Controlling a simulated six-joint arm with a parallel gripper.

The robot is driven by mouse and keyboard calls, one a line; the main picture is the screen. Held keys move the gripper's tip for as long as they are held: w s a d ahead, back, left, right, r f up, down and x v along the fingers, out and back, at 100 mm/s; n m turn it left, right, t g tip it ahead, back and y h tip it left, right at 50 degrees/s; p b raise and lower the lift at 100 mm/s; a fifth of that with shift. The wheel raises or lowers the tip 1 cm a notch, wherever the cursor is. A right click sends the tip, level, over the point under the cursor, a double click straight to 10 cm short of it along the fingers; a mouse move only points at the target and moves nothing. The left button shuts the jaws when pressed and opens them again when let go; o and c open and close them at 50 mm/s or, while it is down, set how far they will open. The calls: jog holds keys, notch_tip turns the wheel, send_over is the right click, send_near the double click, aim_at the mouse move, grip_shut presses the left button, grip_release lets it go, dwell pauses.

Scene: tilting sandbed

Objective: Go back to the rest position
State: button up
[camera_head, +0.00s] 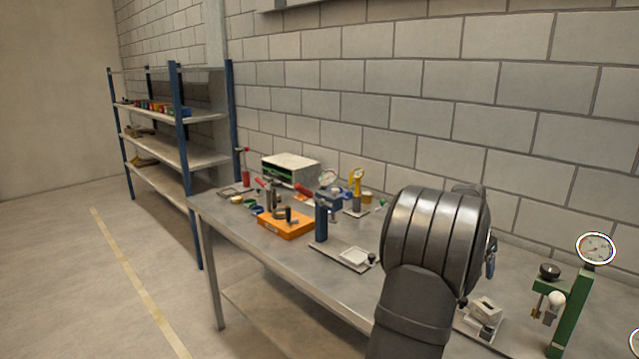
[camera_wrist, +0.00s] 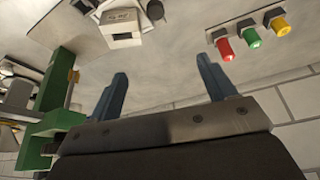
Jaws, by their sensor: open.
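My gripper shows in the wrist view (camera_wrist: 165,90), its two blue-grey fingers spread apart with nothing between them. It is over the steel table (camera_wrist: 190,35), with a white box-shaped part (camera_wrist: 121,28) beyond the left finger. In the head view, my dark grey arm stands in front of the right half of the table (camera_head: 345,278) and hides most of the gripper and part of the tabletop.
A green stand with a round dial gauge (camera_head: 596,248) is at the right. An orange box (camera_head: 285,224), a blue stand (camera_head: 321,222) and a white-and-green cabinet (camera_head: 291,166) are on the left half. Red, green and yellow buttons (camera_wrist: 251,38) are beyond the right finger. Shelves (camera_head: 160,151) stand far left.

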jog(key=w+a+r+n+t+y, duration=0.1)
jog(key=w+a+n, duration=0.25)
jog(key=a, duration=0.45)
jog(key=w+a+r+n+y, duration=0.1)
jog(key=w+a+n, duration=0.25)
jog(key=a, duration=0.35)
jog(key=w+a+f+n+y, duration=0.1)
jog(key=a+f+n, duration=0.15)
jog(key=a, duration=0.55)
jog(key=w+a+f+n+y, duration=0.1)
jog(key=a+f+n, duration=0.15)
jog(key=a, duration=0.55)
jog(key=s+a+f, duration=0.3)
jog(key=a+f, duration=0.1)
jog(key=f, duration=0.3)
jog(key=s+a+f+t, duration=0.1)
jog(key=s+a+f, duration=0.2)
jog(key=f, duration=0.5)
jog(key=shift+s+a+n, duration=0.4)
jog(key=shift+s, duration=0.35)
jog(key=w+d+r, duration=0.2)
jog(key=w+r, duration=0.4)
jog(key=r, duration=0.5)
jog(key=w+d+r+m, duration=0.1)
jog(key=d+r+m, duration=0.1)
jog(key=d+r, duration=0.2)
jog(key=shift+w+d+r+h, duration=0.3)
jog(key=shift+w+d, duration=0.05)
jog(key=shift+d, duration=1.55)
